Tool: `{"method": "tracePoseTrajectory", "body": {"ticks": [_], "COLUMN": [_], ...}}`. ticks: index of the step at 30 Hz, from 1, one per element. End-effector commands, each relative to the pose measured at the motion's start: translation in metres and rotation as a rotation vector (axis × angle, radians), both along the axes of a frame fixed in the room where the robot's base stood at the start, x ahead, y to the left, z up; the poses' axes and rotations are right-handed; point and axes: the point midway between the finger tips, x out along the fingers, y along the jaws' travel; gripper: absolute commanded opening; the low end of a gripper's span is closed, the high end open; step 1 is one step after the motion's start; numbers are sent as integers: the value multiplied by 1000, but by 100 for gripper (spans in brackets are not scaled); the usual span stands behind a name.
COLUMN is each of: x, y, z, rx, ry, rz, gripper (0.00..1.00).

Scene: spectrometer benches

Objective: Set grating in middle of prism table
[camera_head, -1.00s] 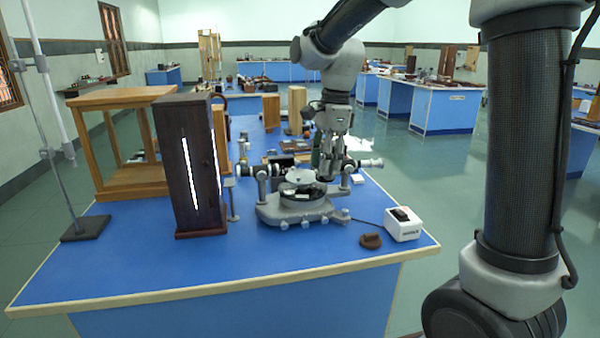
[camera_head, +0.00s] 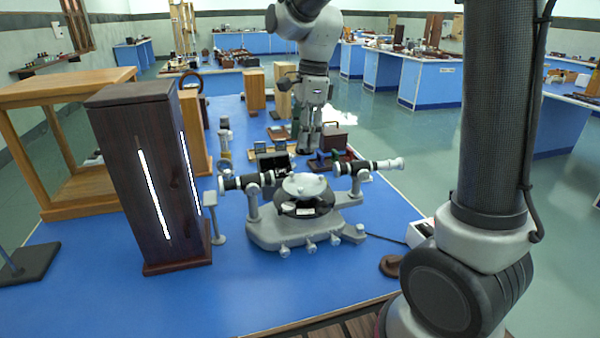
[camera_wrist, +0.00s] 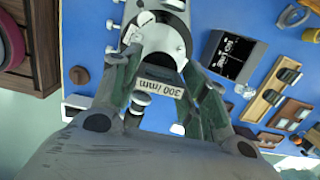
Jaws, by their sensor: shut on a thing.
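The spectrometer (camera_head: 303,232) stands on the blue bench, with its round grey prism table (camera_head: 303,187) on top at the middle. Nothing is visible standing on the prism table in the head view. My gripper (camera_head: 306,145) points down behind the prism table as seen from the head. The grating is too small to make out in the head view. Part of the spectrometer (camera_wrist: 160,40) shows beyond the fingers in the wrist view.
A dark wooden lamp box (camera_head: 150,180) with lit slits stands left of the spectrometer. A horizontal tube sticks out each side of the spectrometer. A wooden frame (camera_head: 60,145) is further left. Small instruments and a dark red box (camera_head: 335,137) lie behind.

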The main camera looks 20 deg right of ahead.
Motion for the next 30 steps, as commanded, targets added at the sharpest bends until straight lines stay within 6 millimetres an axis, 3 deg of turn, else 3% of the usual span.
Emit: {"method": "tracePoseTrajectory", "body": {"ticks": [6,18,29,30], "x": [-1,-1,-1,-1], "y": [0,0,0,0], "z": [-43,-89,-95,-95], "rx": [-1,-1,-1,-1], "ry": [5,4,2,2], "rz": [-1,0,0,0], "gripper": [19,19,19,47]}}
